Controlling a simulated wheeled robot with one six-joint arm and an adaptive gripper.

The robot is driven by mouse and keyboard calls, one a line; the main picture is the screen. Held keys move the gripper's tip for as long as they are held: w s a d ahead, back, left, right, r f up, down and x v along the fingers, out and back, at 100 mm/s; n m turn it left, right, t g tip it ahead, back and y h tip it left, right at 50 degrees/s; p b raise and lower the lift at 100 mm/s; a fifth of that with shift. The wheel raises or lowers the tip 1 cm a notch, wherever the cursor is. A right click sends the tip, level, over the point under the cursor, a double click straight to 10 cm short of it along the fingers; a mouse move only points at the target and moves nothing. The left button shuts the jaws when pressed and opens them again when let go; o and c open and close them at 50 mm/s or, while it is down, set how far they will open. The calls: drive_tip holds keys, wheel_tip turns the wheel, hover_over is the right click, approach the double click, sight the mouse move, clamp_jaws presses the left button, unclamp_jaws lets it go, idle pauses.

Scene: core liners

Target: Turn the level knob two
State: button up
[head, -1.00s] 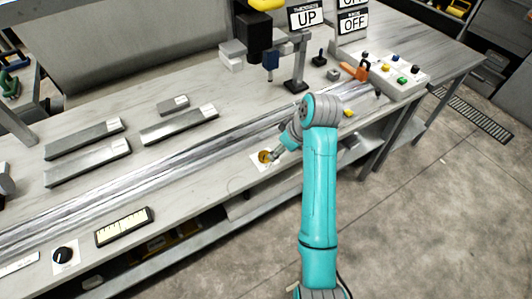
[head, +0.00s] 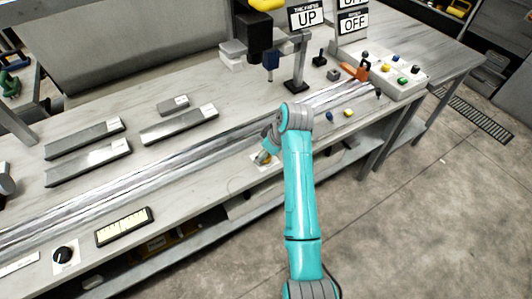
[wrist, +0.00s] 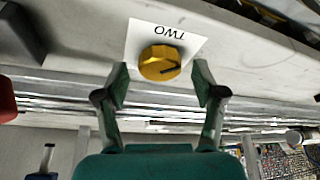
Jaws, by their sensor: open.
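The yellow level knob two (wrist: 160,62) sits on a white label (wrist: 190,42) marked TWO, which reads upside down in the wrist view. A dark pointer line runs across the knob's face toward the right. My gripper (wrist: 161,82) is open, with one finger on each side just short of the knob, and neither finger visibly touches it. In the head view the white label (head: 258,167) shows at the bench's front edge, and my gripper (head: 262,158) is over it, mostly hiding the knob.
A control box with coloured buttons (head: 398,75) stands at the right. Metal bars (head: 180,125) lie behind the rail.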

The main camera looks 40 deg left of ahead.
drive_tip(key=shift+a+f, duration=0.1)
drive_tip(key=shift+f, duration=0.15)
drive_tip(key=c, duration=1.1)
drive_tip(key=shift+c, duration=0.2)
drive_tip(key=m+t, duration=0.1)
drive_tip(key=m, duration=0.3)
drive_tip(key=shift+s+m+t, duration=0.1)
drive_tip(key=shift+m+t, duration=0.3)
